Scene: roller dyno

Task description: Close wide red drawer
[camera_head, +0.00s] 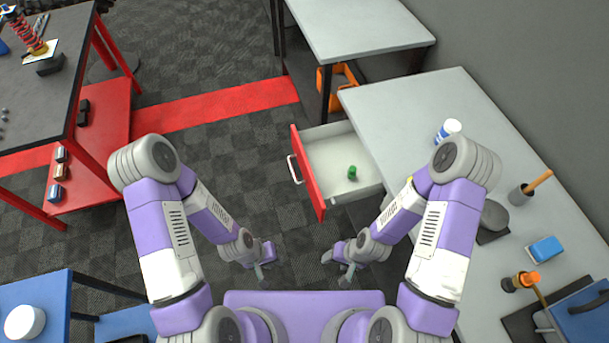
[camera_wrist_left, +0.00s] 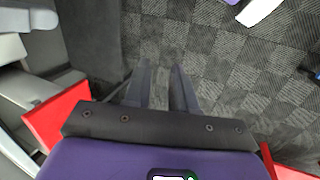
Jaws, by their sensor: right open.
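The wide red drawer (camera_head: 307,173) is pulled out from under the grey worktop in the head view. Its red front with a pale handle (camera_head: 293,170) faces left, and a small green object (camera_head: 352,172) lies inside. My left gripper (camera_head: 262,274) is below and left of the drawer, clear of the handle. In the left wrist view its two fingers (camera_wrist_left: 161,88) are apart with only carpet between them. Red surfaces show on both sides of the gripper body there; I cannot tell if they are the drawer. My right gripper (camera_head: 336,266) is open and empty, below the drawer.
The grey worktop (camera_head: 415,120) right of the drawer carries a white-blue bottle (camera_head: 447,130), a blue box (camera_head: 544,250) and tools. A red-framed bench (camera_head: 100,130) stands at left. Carpet (camera_head: 225,150) left of the drawer is clear.

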